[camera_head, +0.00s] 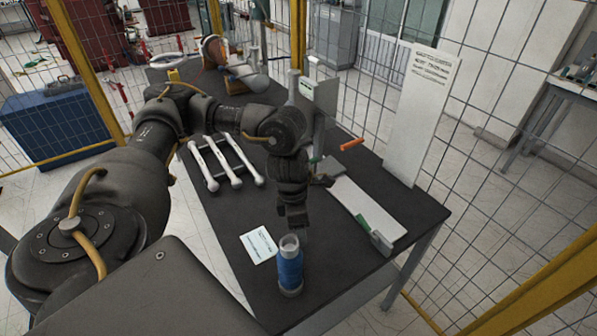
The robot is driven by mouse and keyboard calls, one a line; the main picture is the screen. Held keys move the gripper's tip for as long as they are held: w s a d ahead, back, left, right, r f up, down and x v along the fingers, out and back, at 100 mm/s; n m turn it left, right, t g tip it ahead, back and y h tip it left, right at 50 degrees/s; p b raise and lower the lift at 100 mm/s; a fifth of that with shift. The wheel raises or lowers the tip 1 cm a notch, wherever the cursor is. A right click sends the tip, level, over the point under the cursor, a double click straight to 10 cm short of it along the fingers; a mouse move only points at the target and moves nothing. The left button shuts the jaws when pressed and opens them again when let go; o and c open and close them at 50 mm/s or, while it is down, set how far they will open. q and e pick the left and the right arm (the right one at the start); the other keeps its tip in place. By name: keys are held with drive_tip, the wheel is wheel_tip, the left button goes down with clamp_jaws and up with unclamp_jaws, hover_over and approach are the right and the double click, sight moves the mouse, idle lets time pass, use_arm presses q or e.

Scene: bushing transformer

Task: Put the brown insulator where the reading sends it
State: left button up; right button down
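My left gripper (294,222) points down over the front of the dark table, just above and behind a blue ribbed cylinder with a pale top (290,270). The cylinder stands upright, and I see no clear contact between them. The gap between the fingers is too small to read. A white sign (430,75) has unreadable text. My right gripper is not in view.
A white rack with three rods (226,160) lies left of my wrist. A printed card (259,245) lies beside the cylinder. Yellow-posted mesh fencing surrounds the table.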

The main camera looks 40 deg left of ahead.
use_arm(q)
drive_tip(key=r, duration=0.1)
drive_tip(key=s+a+r+m+y+p, duration=0.1)
drive_tip(key=shift+s+a+r+m+y, duration=0.1)
drive_tip(key=shift+s+r+m+y, duration=0.2)
drive_tip(key=shift+s+a, duration=0.15)
drive_tip(key=shift+a, duration=0.1)
drive_tip(key=shift+f, duration=0.4)
drive_tip(key=shift+f+p, duration=0.6)
drive_tip(key=shift+f, duration=2.05)
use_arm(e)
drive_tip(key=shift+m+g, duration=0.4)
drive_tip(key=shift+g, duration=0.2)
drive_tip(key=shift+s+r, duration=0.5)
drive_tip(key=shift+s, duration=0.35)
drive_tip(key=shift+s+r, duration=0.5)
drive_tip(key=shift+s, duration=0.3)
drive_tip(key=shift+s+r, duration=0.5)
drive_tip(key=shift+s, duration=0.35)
use_arm(q)
wheel_tip(320, 180, down, 6)
drive_tip(key=shift+r+p, duration=0.1)
drive_tip(key=shift+p, duration=0.55)
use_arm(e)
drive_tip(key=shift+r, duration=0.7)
use_arm(q)
drive_tip(key=shift+c, duration=0.4)
drive_tip(key=c, duration=0.9)
